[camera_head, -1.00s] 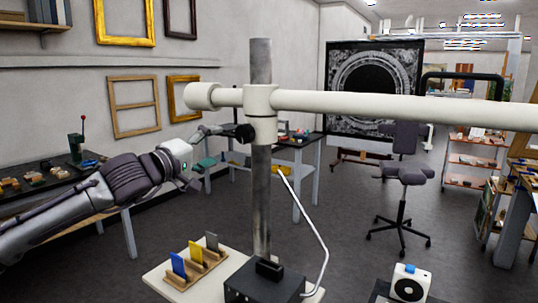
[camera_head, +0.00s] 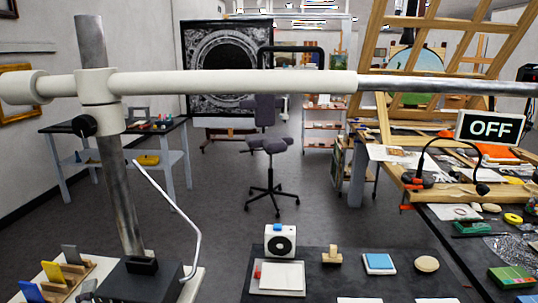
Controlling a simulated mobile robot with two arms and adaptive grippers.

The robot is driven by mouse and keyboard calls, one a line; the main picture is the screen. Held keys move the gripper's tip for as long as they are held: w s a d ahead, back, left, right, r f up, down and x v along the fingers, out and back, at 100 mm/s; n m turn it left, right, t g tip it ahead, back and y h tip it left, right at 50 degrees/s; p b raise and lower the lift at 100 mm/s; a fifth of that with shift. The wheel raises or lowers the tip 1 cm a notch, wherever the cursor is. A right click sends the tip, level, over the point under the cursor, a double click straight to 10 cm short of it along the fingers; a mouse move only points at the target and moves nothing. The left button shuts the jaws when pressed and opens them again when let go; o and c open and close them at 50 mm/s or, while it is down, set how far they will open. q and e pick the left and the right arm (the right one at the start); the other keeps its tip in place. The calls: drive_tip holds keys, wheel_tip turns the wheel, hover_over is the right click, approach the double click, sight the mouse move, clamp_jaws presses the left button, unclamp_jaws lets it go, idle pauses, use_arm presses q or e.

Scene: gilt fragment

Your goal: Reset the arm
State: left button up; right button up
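A white horizontal boom arm (camera_head: 220,83) runs across the view on a grey metal post (camera_head: 116,180). A black knob (camera_head: 84,126) sits on its clamp, and the post stands in a black base (camera_head: 140,278) at the lower left. The boom's right part is a thinner metal tube (camera_head: 440,87) that leaves the picture at the right edge. A bent pale rod (camera_head: 182,210) rises beside the post. Neither of my grippers shows clearly in the present view, so I cannot see what they hold.
A rack (camera_head: 80,270) with blue, yellow and grey cards stands lower left. A dark worktop (camera_head: 330,285) holds a white box with a round dark front (camera_head: 280,241) and small items. An OFF sign (camera_head: 491,129) stands right. A chair (camera_head: 267,145) stands on open floor.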

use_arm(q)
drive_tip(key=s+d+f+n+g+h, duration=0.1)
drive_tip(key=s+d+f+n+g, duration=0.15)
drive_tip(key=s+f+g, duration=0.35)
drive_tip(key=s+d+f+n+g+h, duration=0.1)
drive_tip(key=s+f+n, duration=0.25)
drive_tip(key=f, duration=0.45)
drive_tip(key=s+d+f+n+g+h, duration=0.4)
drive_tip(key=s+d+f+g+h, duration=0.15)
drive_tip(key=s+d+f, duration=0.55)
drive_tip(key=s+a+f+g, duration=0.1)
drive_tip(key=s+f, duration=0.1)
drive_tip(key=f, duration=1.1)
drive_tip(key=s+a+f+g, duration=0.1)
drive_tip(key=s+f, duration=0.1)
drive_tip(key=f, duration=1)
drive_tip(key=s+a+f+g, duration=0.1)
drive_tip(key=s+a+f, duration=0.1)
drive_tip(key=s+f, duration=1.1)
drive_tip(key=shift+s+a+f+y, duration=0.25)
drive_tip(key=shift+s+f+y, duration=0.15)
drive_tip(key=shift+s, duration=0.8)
